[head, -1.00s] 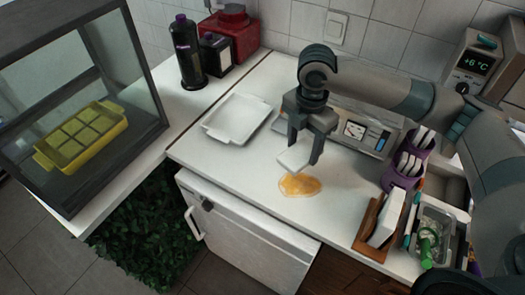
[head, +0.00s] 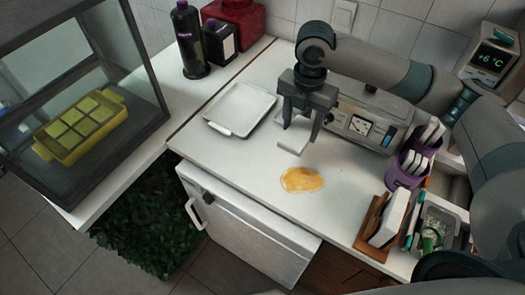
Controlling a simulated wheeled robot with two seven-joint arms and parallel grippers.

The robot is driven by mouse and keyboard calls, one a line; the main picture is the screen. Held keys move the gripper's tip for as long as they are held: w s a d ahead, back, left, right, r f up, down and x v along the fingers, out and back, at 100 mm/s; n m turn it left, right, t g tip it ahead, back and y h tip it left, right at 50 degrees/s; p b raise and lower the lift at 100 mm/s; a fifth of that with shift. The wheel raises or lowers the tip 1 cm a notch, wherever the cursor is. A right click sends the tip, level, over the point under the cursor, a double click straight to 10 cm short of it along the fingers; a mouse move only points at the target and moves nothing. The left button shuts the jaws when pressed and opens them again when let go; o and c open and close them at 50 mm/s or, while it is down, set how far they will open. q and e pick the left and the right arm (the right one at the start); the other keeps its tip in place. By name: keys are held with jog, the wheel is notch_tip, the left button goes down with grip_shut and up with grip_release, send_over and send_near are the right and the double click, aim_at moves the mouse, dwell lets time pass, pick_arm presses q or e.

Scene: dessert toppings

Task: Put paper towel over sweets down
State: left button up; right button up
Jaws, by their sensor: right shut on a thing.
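My right gripper (head: 302,132) is shut on a small white paper towel (head: 293,147). It holds the towel over the white counter, just behind an orange-yellow spill (head: 302,180). The towel's gap to the counter is hard to judge. A yellow tray (head: 50,154) with several square yellow-green sweets (head: 80,120) sits inside the glass case at the left, far from the gripper. My left gripper is out of view.
A white tray (head: 233,126) lies left of the gripper. Dark bottles (head: 190,45) stand behind it. A machine with dials (head: 352,123), a purple holder (head: 402,176), a wooden napkin holder (head: 370,232) and a topping bin crowd the right. The counter left of the spill is clear.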

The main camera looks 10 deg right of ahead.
jog(key=p, duration=0.3)
send_over(263, 159)
notch_tip(263, 159, down, 6)
jog(key=shift+r, duration=0.1)
jog(key=shift+f+p, duration=0.8)
jog(key=shift+f, duration=1.25)
jog(key=o, duration=0.6)
jog(key=shift+f, duration=0.15)
jog(key=o, duration=0.4)
